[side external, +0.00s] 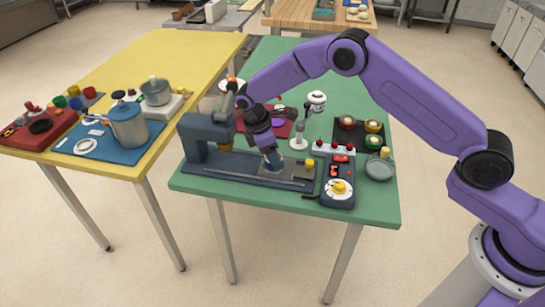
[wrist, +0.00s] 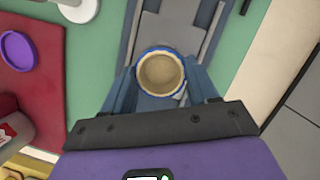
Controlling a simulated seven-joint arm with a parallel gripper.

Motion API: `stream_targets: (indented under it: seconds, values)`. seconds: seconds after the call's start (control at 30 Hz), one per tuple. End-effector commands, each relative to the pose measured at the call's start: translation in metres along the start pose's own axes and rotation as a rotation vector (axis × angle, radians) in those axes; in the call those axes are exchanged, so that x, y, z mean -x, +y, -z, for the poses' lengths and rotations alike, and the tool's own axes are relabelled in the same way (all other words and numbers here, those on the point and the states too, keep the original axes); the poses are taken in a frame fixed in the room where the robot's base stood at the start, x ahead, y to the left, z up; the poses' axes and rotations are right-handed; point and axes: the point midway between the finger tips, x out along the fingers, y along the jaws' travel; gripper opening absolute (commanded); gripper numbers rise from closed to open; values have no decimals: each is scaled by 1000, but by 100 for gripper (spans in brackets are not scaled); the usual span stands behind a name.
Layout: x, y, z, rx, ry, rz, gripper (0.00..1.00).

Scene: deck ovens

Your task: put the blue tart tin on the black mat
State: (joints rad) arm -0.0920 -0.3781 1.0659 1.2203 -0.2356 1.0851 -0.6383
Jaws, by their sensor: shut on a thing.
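The blue tart tin (wrist: 160,72) has a blue rim and a tan inside; it sits between the fingers of my gripper (wrist: 161,82) in the wrist view. My gripper is shut on it. In the side external view my gripper (side external: 271,160) points down over the grey-blue bed of a machine, left of the black mat. The tin is mostly hidden there, and I cannot tell whether it touches the bed. The black mat (side external: 354,135) lies at the right of the green table and bears several round tins with red, yellow and green colours.
The machine (side external: 205,133) has an upright at the left. A control box (side external: 338,185) with a yellow dial stands right of its bed. A white stand (side external: 299,137) is between my gripper and the mat. A purple tin (wrist: 17,50) lies on a red mat (wrist: 50,85).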

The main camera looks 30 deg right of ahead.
Motion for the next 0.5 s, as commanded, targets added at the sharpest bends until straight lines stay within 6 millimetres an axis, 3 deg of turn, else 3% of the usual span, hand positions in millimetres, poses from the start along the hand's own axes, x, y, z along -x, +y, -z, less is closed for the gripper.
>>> stream_targets:
  seconds: [0.13,0.5]
  values:
    - [21,0,-6,-1,3,-2,24]
    - [69,-41,-53,0,3,-3,24]
